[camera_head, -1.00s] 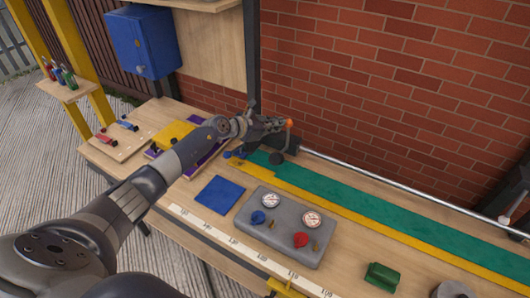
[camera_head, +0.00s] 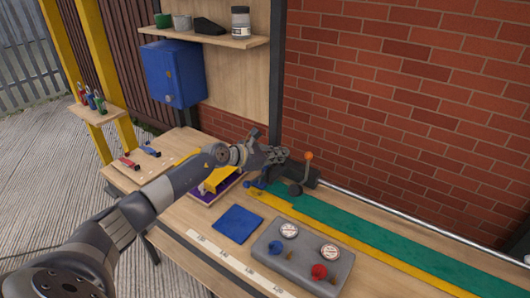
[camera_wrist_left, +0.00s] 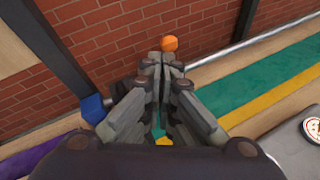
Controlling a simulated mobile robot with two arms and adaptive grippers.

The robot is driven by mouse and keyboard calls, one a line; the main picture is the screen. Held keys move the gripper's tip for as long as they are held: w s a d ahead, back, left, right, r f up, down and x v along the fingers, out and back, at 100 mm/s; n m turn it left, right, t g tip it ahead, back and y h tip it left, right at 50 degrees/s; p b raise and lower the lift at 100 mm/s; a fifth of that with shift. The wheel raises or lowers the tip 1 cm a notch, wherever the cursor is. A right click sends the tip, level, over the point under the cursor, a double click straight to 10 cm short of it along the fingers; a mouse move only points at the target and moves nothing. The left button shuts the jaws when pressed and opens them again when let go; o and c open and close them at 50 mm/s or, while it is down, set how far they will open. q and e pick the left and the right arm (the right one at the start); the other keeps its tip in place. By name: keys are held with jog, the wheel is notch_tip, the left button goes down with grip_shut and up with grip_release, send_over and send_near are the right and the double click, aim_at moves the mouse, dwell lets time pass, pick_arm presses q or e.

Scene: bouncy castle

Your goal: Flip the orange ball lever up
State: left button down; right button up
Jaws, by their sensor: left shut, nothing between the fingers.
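The orange ball (camera_head: 309,156) tops a thin dark lever that rises from a dark block (camera_head: 304,177) at the left end of the long metal rod. The lever stands roughly upright. My left gripper (camera_head: 284,153) is shut and empty, just left of the ball and apart from it in the head view. In the left wrist view the ball (camera_wrist_left: 170,43) shows just beyond the shut fingertips (camera_wrist_left: 164,62); the lever's stem is hidden behind the fingers there. My right gripper is not in view.
A grey panel (camera_head: 290,262) with gauges and knobs, a blue square (camera_head: 238,223) and a green strip (camera_head: 400,232) lie on the bench. A blue cabinet (camera_head: 172,74) and shelf (camera_head: 215,40) are at the back left. A brick wall (camera_head: 410,100) stands behind the rod.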

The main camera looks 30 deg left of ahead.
pick_arm(q)
jog(key=shift+s+a+r+b, duration=0.2)
jog(key=shift+s+a+r, duration=0.2)
jog(key=shift+s+r, duration=0.25)
jog(key=shift+s+a+r+b, duration=0.2)
jog(key=shift+s+a+r, duration=0.2)
jog(key=shift+r, duration=0.4)
jog(key=shift+s+a+r+b, duration=0.2)
jog(key=shift+s+a+r, duration=0.15)
jog(key=shift+s+r, duration=0.3)
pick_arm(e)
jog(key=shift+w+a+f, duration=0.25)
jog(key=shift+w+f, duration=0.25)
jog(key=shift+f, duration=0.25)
pick_arm(q)
jog(key=shift+w, duration=0.1)
